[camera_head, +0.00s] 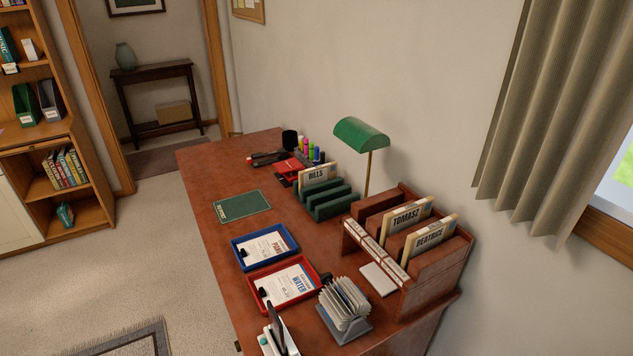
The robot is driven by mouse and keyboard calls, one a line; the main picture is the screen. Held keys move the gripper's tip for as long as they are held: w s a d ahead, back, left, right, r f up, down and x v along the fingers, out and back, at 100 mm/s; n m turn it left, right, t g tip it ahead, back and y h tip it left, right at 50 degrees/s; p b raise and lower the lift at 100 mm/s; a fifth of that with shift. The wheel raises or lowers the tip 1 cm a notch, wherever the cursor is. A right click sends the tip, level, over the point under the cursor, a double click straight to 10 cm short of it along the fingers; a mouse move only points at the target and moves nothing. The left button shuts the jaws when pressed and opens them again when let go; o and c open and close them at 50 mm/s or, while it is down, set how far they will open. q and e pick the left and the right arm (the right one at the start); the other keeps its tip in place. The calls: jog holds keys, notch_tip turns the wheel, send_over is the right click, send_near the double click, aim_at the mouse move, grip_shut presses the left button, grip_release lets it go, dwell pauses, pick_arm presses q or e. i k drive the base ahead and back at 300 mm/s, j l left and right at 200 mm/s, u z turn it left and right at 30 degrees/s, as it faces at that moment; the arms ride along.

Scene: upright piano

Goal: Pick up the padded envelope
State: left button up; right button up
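I cannot clearly make out a padded envelope. A tan, box-like item (174,112) is on the lower shelf of the dark hall table at the back left; I cannot tell whether it is a parcel or an envelope. Cream envelopes or cards stand upright in the wooden sorter on the desk, one labelled TOMASZ (411,217) and one labelled BEATRICE (429,237). Another, labelled BILLS (318,175), stands in the green rack.
The reddish-brown desk (222,176) also carries a blue tray (240,258), a red tray (262,297), a card holder (345,322) and a green lamp (361,133). A bookcase (88,214) stands left. Carpet between them is open (160,250); a rug (135,343) lies in front.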

aim_at(307, 177)
jog(key=k+j+z, duration=0.1)
jog(key=j+z, duration=0.35)
jog(key=k+j+z, duration=0.1)
jog(key=z, duration=0.35)
jog(key=k+j+z, duration=0.2)
jog(key=j+z, duration=0.4)
jog(key=z, duration=0.3)
jog(key=k+j+z, duration=0.15)
jog(key=z, duration=0.35)
jog(key=k+j+z, duration=0.15)
jog(key=z, duration=0.3)
jog(key=k+j+z, duration=0.1)
jog(key=z, duration=0.4)
jog(key=k+z, duration=0.15)
jog(key=z, duration=0.35)
jog(key=k+j+z, duration=0.2)
jog(key=k+z, duration=0.15)
jog(key=k+j+z, duration=0.1)
jog(key=k+z, duration=0.65)
jog(key=k+u, duration=0.2)
jog(key=k, duration=0.3)
jog(key=k+j+u, duration=0.2)
jog(key=k, duration=0.3)
jog(key=k+j+u, duration=0.2)
jog(key=k, duration=0.3)
